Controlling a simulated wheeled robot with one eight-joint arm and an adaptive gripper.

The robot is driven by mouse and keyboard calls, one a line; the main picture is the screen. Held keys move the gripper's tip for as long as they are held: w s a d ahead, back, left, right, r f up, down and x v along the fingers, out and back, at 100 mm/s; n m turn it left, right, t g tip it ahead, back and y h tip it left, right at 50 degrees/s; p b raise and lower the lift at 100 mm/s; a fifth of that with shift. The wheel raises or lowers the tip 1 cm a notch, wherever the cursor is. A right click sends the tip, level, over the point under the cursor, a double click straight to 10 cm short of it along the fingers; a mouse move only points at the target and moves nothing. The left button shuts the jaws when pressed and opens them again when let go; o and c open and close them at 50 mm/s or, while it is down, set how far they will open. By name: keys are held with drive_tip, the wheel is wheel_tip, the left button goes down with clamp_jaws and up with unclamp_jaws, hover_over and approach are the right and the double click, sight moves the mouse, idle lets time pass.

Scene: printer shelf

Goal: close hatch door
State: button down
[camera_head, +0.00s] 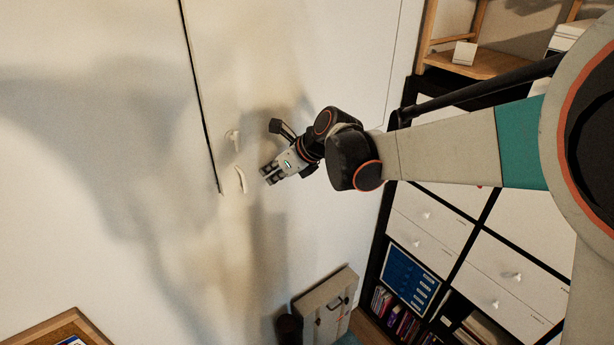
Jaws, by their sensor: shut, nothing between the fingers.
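The hatch door (330,50) is a pale panel in the upper middle of the view. A dark, narrow gap runs down from the top edge to its lower left corner, widening slightly upward. I cannot tell how far the door stands out from its frame. A curved white handle (241,180) and a small white fitting (233,138) sit just right of the gap's lower end. My gripper (268,174) is shut and empty. Its fingertips point left, a little right of the handle, and appear apart from it.
A shelf unit with white drawers (430,213) and books stands at the right. A grey case (327,308) leans against the wall at the bottom. A wood-framed board (60,330) shows at bottom left. The pale wall (60,190) left of the handle is clear.

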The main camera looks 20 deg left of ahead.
sight(264, 166)
drive_tip(key=shift+w+a+r, duration=0.2)
drive_tip(key=shift+w+a, duration=0.75)
drive_tip(key=shift+a, duration=0.25)
drive_tip(key=shift+r, duration=0.1)
